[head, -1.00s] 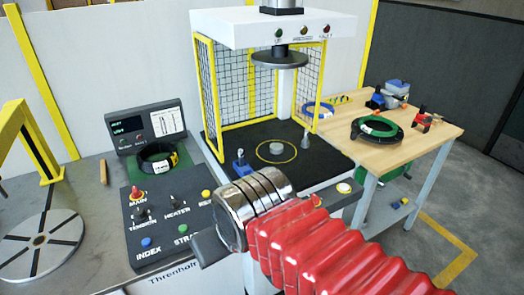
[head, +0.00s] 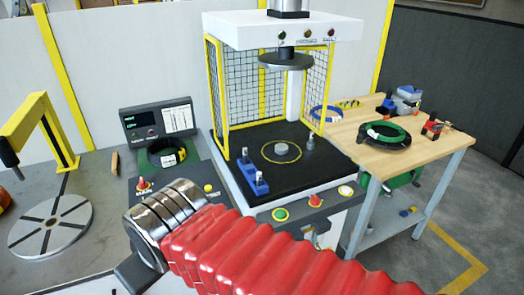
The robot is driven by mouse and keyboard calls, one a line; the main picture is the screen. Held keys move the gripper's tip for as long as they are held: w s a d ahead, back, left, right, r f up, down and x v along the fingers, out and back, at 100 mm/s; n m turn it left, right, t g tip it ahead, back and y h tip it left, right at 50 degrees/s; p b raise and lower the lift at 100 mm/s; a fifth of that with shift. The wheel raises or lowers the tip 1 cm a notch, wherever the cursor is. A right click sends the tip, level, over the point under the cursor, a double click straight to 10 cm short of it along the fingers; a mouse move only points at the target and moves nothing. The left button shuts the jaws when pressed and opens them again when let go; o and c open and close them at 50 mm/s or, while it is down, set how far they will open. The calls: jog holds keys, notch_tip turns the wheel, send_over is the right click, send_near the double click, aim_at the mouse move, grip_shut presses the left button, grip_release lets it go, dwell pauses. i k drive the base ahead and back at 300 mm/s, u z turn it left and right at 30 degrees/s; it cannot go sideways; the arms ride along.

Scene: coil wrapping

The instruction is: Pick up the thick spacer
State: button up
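No part here can be named as the thick spacer with certainty. A small grey disc (head: 282,149) sits inside a yellow ring on the press's black bed (head: 325,165). A small grey peg-like part (head: 310,143) stands to its right, and a blue block with small uprights (head: 252,174) is at the bed's left front. My arm crosses the lower foreground with red bellows and a metal wrist. My gripper (head: 139,272) shows only as a dark grey piece at the lower left, in front of the console and away from the press bed. Its fingertips are not clear.
The press has yellow mesh guards (head: 238,85) and a raised round platen (head: 285,61). A slotted turntable (head: 50,226) and yellow arm stand at the left. A wooden table (head: 410,145) at the right holds a green-and-black coil (head: 385,135), a blue ring and small tools.

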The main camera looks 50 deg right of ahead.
aim_at(281, 148)
jog(key=u, duration=1.3)
jog(key=k, duration=1.6)
jog(key=z, duration=1.35)
